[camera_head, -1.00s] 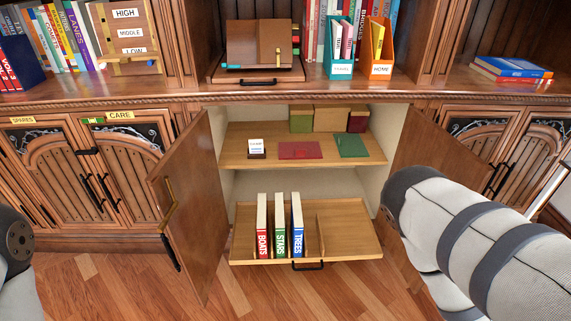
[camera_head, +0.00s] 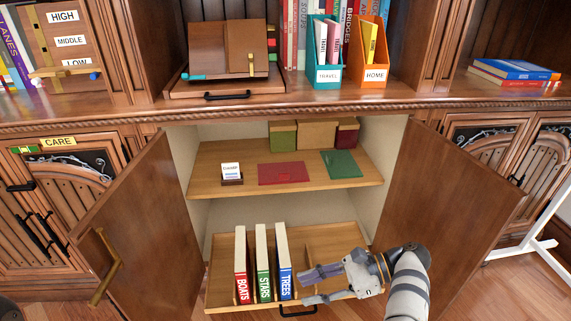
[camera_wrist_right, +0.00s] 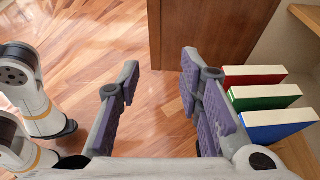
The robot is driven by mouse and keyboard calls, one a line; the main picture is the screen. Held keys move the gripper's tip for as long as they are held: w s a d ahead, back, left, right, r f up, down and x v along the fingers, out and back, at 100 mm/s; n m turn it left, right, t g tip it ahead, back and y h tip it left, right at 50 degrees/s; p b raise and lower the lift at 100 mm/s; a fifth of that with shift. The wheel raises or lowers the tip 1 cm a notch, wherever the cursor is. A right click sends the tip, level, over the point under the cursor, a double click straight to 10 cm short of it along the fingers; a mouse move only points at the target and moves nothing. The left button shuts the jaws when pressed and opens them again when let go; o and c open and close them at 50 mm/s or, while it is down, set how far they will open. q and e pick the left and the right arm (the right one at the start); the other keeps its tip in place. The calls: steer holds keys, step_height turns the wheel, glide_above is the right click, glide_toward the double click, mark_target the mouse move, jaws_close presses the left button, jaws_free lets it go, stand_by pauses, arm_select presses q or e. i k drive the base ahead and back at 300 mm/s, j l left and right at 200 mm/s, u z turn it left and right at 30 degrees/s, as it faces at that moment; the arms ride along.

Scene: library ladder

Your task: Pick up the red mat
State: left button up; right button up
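The red mat (camera_head: 283,173) lies flat on the middle shelf of the open cabinet, between a small white card on a stand (camera_head: 232,173) and a green mat (camera_head: 342,163). My right gripper (camera_head: 305,286) is below and in front of that shelf, over the pull-out tray, just right of the standing books. Its fingers are apart and empty. In the right wrist view the open fingers (camera_wrist_right: 158,85) show floor between them, with the books to their right. The red mat is not in the right wrist view. My left gripper does not show.
Books BOATS (camera_head: 241,264), STARS (camera_head: 262,262) and TREES (camera_head: 283,262) stand on the pull-out tray (camera_head: 335,240). Open doors flank the cabinet on the left (camera_head: 140,235) and right (camera_head: 440,215). Boxes (camera_head: 316,134) stand behind the mats. The space above the shelf's front is clear.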

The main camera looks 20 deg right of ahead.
mark_target(282, 169)
steer(key=i+l, duration=0.3)
steer(key=i, duration=0.2)
steer(key=i+l, duration=0.3)
steer(key=i, duration=0.2)
steer(key=i+l, duration=0.3)
steer(key=i, duration=0.2)
